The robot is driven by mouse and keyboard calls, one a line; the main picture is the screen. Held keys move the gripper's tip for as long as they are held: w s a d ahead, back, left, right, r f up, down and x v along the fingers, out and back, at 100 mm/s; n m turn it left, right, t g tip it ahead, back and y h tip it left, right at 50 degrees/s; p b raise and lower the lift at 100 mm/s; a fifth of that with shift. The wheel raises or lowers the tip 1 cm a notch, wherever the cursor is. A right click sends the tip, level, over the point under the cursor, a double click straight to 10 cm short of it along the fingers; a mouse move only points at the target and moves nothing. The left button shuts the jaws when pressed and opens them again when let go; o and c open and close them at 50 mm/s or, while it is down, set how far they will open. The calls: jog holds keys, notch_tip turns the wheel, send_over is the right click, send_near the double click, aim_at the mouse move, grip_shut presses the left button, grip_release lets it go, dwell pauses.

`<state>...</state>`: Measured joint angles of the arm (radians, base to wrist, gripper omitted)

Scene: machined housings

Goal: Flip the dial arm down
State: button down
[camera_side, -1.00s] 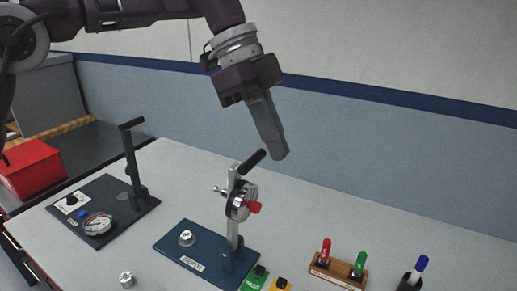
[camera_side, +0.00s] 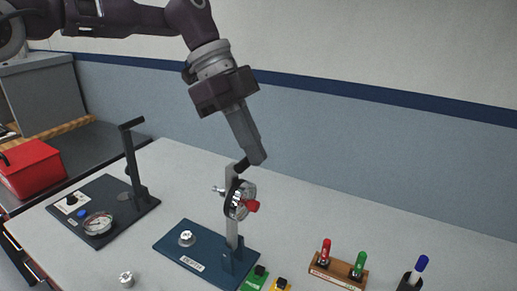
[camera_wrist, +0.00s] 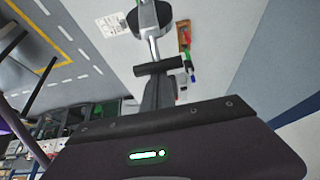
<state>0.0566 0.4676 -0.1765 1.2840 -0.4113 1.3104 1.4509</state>
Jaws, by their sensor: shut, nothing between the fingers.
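The dial arm (camera_side: 232,205) is a silver lever standing upright on a blue base plate (camera_side: 180,248). It carries a round dial with a red knob (camera_side: 252,206) and a black crossbar handle (camera_side: 241,167) at its top. My gripper (camera_side: 257,160) is shut and empty, its fingertips at the handle and covering part of it in the side view. In the wrist view the handle (camera_wrist: 158,66) lies just beyond my fingertips (camera_wrist: 158,82), with the dial (camera_wrist: 150,18) past it. I cannot tell whether they touch.
A dark fixture with a black upright lever (camera_side: 133,160) and a gauge (camera_side: 98,222) stands left. Green and yellow blocks (camera_side: 254,279), a wooden marker holder (camera_side: 338,272) and a blue marker (camera_side: 420,264) are right. A red box (camera_side: 30,168) is far left.

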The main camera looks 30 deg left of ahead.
jog(key=a+f+h, duration=0.2)
jog(key=a+f, duration=0.2)
jog(key=a, duration=0.9)
jog(key=a+f+h, duration=0.3)
jog(key=a+f, duration=0.1)
jog(key=a, duration=0.9)
jog(key=shift+h, duration=0.3)
jog(key=shift+a, duration=0.1)
jog(key=v, duration=0.7)
jog(key=shift+r, duration=0.1)
